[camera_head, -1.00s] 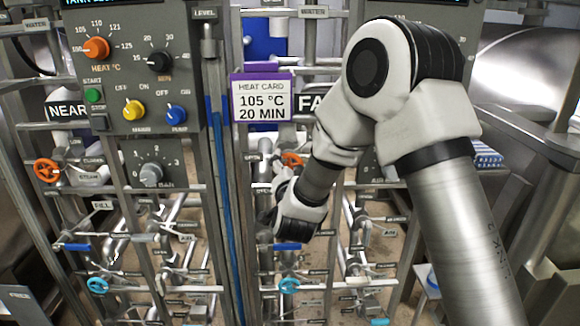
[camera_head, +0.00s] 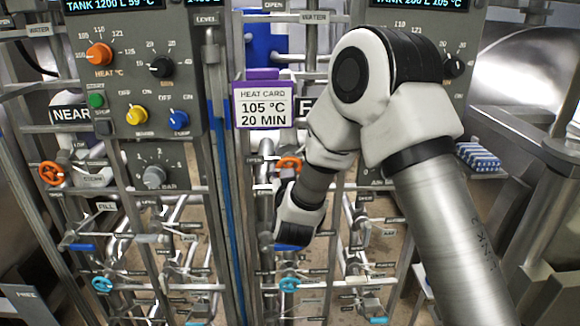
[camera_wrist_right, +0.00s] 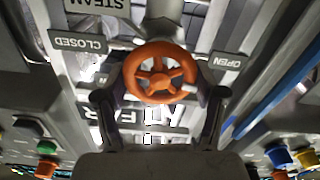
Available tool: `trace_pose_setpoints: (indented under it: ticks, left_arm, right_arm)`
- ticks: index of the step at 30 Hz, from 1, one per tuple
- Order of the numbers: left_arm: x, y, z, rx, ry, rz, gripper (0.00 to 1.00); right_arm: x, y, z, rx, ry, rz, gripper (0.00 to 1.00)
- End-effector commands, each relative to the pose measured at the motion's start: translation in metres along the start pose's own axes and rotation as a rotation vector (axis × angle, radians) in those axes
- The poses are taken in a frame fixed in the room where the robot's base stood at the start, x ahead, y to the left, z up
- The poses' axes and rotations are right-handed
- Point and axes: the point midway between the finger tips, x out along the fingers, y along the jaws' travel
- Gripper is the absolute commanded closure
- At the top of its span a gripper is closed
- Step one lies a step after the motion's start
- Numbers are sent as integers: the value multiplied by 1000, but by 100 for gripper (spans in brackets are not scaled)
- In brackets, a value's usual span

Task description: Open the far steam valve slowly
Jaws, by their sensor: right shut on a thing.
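The far steam valve has an orange handwheel (camera_head: 288,163), partly behind my right arm in the head view. It fills the middle of the right wrist view (camera_wrist_right: 160,72), in front of a grey pipe, between a CLOSED plate (camera_wrist_right: 78,42) on the left and an OPEN plate (camera_wrist_right: 226,62) on the right. My right gripper (camera_wrist_right: 162,92) is shut on this wheel, with a dark finger at each side of the rim. In the head view the right gripper (camera_head: 279,187) is small and dark, just below the wheel. My left gripper is not in view.
The near panel has another orange wheel (camera_head: 51,173) at the left. A purple-topped heat card (camera_head: 262,104) reads 105 °C, 20 MIN. Cyan wheels (camera_head: 289,285) and several pipes and levers sit lower. Metal uprights crowd the space around my arm.

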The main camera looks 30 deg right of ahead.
Motion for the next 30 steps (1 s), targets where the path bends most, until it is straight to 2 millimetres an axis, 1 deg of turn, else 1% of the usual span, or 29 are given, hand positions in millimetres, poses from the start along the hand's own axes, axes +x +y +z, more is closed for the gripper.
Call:
trace_pose_setpoints:
  ticks: [1, 9, 21, 22, 23, 24, 30]
  left_arm:
    - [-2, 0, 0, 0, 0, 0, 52]
    - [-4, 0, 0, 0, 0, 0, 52]
    - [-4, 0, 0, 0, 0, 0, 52]
    - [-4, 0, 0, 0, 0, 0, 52]
    - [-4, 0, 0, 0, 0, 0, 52]
    - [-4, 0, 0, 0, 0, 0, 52]
    - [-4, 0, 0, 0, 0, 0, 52]
  right_arm:
    - [1, 0, -4, -19, 6, 1, 65]
    - [1, 0, -3, -85, 8, 2, 65]
    - [1, 0, -3, -91, 8, 2, 65]
    - [1, 0, -3, -91, 8, 2, 23]
    - [1, 0, -3, -91, 8, 2, 12]
    - [1, 0, -3, -91, 7, 2, 5]
    - [0, 0, -2, -91, 4, 1, 5]
